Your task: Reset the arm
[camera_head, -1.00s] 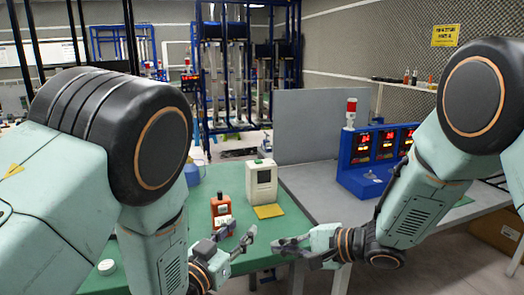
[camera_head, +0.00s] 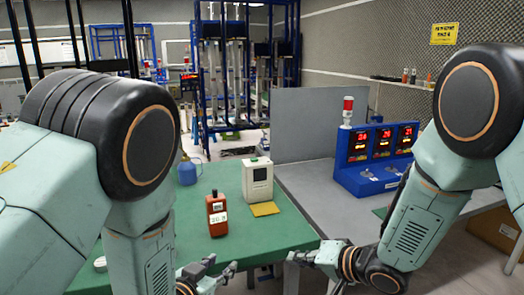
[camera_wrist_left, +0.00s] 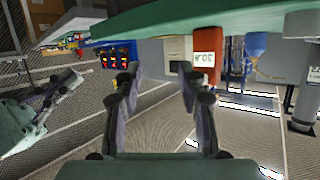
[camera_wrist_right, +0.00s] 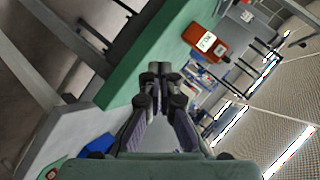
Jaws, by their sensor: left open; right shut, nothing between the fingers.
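My left gripper (camera_head: 222,268) is low in the head view, at the front edge of the green table (camera_head: 180,268). It is open and empty; the left wrist view shows its fingers (camera_wrist_left: 158,72) spread apart. My right gripper (camera_head: 293,257) is at the table's right front corner in the head view. It is shut with nothing held; its fingertips (camera_wrist_right: 160,70) meet in the right wrist view. Both grippers look clear of the objects on the table. Whether either touches the table edge is hard to tell.
An orange handheld device (camera_head: 217,216) stands on the green table near a white box (camera_head: 258,180), a yellow pad (camera_head: 264,209) and a blue bottle (camera_head: 187,171). A blue panel with red displays (camera_head: 375,157) and a beacon (camera_head: 348,110) stand on the grey table (camera_head: 325,198).

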